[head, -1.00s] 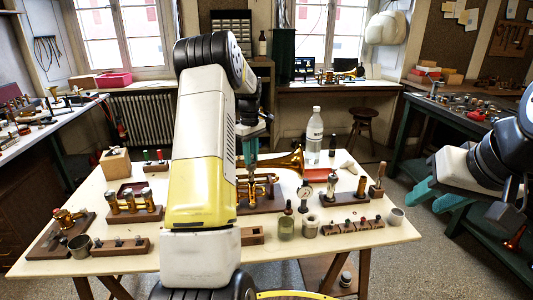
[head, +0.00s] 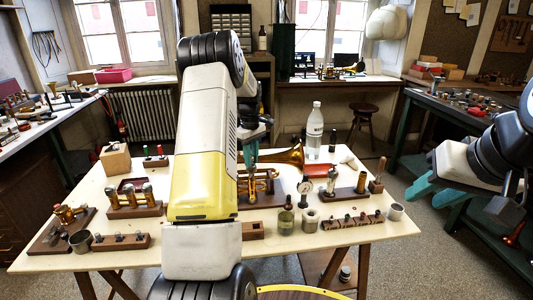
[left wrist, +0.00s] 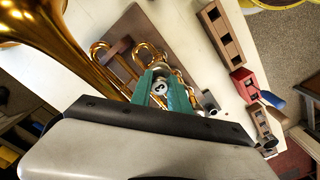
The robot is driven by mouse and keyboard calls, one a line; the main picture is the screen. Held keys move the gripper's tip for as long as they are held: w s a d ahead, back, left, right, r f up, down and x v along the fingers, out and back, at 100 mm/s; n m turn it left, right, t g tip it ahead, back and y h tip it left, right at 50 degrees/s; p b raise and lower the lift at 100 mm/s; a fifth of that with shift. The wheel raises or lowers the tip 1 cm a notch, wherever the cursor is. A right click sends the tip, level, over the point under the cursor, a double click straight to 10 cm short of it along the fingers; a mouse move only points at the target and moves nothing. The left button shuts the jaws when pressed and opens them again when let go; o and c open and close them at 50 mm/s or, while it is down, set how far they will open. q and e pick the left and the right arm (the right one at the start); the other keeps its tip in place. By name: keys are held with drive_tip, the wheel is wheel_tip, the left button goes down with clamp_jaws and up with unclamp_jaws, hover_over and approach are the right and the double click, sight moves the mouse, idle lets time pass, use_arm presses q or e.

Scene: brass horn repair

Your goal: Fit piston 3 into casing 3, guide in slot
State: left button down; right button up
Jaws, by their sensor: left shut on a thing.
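The brass horn (head: 289,156) lies on a wooden cradle on the table, its bell to the right and its tubing behind my left arm. In the left wrist view its bell (left wrist: 55,38) fills the upper left, and tubing loops stand near the fingers. My left gripper (head: 250,155) is over the horn's valve section. Its teal fingers are shut on piston 3 (left wrist: 163,88), whose round top shows a 3. The piston's lower part, its guide and casing 3 are hidden, so I cannot tell how far it is in. My right gripper (head: 432,182) is empty, off the table's right side, and appears open.
A bottle (head: 314,130), a dial gauge (head: 304,188), jars (head: 285,221) and a wooden rack (head: 353,222) stand right of the horn. A piston block (head: 135,207) stands left.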

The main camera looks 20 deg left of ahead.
use_arm(q)
drive_tip(key=shift+f, duration=1.65)
drive_tip(key=c, duration=1.2)
unclamp_jaws()
drive_tip(key=shift+o, duration=0.2)
drive_tip(key=shift+r, duration=0.1)
wheel_tip(320, 180, up, 8)
drive_tip(key=shift+f, duration=0.15)
